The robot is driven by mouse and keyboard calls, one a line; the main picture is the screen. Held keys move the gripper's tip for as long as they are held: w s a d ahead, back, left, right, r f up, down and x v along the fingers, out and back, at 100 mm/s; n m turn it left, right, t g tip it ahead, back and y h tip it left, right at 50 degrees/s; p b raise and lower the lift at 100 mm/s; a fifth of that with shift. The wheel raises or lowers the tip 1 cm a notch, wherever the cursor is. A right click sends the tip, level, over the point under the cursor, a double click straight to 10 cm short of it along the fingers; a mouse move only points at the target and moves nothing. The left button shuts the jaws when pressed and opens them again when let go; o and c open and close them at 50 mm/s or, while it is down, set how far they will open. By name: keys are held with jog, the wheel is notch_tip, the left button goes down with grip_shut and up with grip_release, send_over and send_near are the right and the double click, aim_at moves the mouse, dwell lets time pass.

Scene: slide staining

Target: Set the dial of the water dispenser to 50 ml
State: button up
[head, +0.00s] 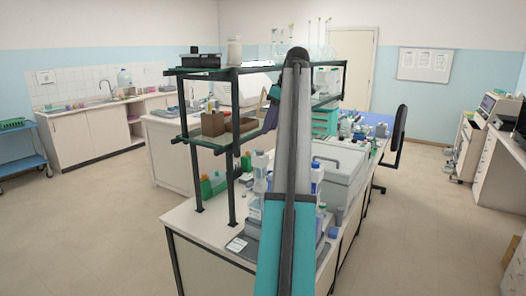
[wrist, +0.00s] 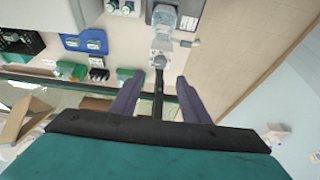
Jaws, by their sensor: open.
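My gripper (wrist: 160,82) is open and empty in the wrist view, its two dark purple fingers spread apart. In the head view my arm hides most of it, and only a bit of a purple finger shows beside the shelf frame. A clear bottle-like device with a side spout (wrist: 165,18) stands beyond the fingertips in the wrist view, apart from them. It may be the water dispenser, but I cannot be sure.
A dark-framed shelf (head: 233,150) with cardboard boxes (head: 213,124) rises from the bench (head: 190,222). A grey boxy unit (head: 340,170) stands right of my arm. In the wrist view a blue holder (wrist: 85,42) lies at the left. Open floor lies on both sides.

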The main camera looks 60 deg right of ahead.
aim_at(260, 150)
jog(key=shift+b+x, duration=0.4)
jog(key=shift+x, duration=4.6)
jog(key=c, duration=1.1)
jog(key=shift+o, duration=0.2)
